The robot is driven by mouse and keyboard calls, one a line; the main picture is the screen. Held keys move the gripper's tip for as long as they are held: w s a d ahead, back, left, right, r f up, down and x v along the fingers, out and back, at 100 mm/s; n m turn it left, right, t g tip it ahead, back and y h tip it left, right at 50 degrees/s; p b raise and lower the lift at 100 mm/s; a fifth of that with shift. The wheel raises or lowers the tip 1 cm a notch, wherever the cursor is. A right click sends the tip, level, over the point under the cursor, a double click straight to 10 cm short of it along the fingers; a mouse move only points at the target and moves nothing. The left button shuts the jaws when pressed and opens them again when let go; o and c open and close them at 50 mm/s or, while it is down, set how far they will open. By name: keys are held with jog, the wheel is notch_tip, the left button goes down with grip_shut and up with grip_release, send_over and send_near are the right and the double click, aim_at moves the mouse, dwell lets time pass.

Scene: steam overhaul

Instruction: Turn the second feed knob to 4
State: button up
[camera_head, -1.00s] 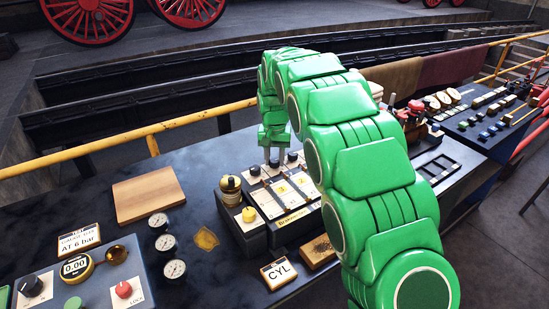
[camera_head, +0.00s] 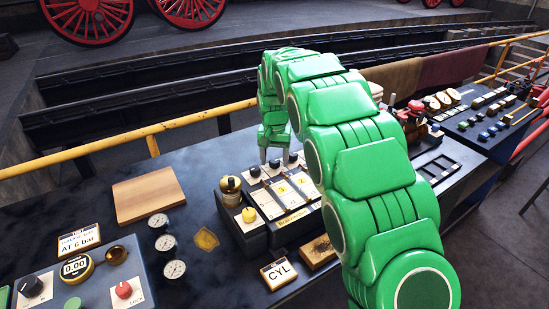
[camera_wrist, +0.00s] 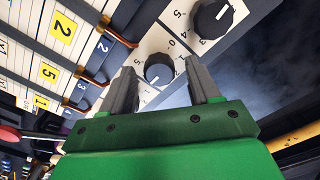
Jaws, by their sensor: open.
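The feed unit (camera_head: 284,221) has a row of black knobs along its back edge. In the head view my gripper (camera_head: 274,153) is over the middle knob (camera_head: 274,163), its fingers on either side. In the wrist view this knob (camera_wrist: 158,69) sits on a pale numbered dial between my open fingertips (camera_wrist: 160,66), with a gap visible beside it. A neighbouring knob (camera_wrist: 212,18) with a white pointer line shows at the top right. The left knob (camera_head: 255,171) is clear of my gripper.
Yellow number tags (camera_wrist: 62,27) and copper pipes (camera_wrist: 112,32) lie close to my fingers. A wooden board (camera_head: 148,194) and gauges (camera_head: 166,243) are further left.

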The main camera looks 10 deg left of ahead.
aim_at(275, 160)
jog(key=shift+r, duration=0.1)
notch_tip(275, 160, up, 7)
jog(key=shift+r, duration=0.3)
dwell(0.4)
